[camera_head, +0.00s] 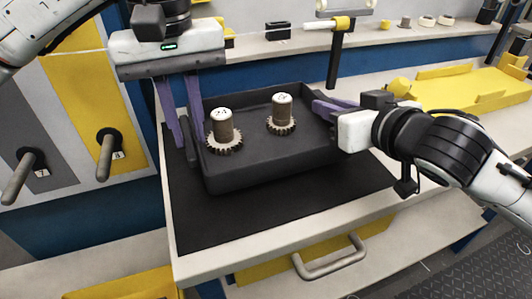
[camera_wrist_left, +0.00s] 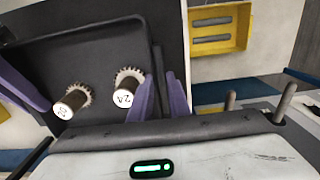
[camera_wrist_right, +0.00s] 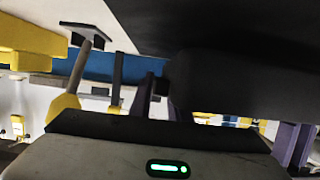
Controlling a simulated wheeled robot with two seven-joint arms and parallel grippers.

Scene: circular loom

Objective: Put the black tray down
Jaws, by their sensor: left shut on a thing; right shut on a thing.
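The black tray (camera_head: 270,168) is over the black mat (camera_head: 250,222) on the bench, roughly level. I cannot tell whether its underside touches the mat. Two toothed gears with brown cylindrical hubs, the left gear (camera_head: 224,132) and the right gear (camera_head: 281,115), stand upright in it. My left gripper (camera_head: 184,148) points down and is shut on the tray's left wall. My right gripper (camera_head: 322,106) reaches in from the right and is shut on the right wall. The tray's dark surface fills much of the right wrist view (camera_wrist_right: 240,80).
A shelf (camera_head: 380,37) with small parts runs along the back. A yellow tray (camera_head: 470,88) lies at the back right. Rods stick out from the panel (camera_head: 110,155) at left. A drawer handle (camera_head: 330,262) projects below the bench's front edge.

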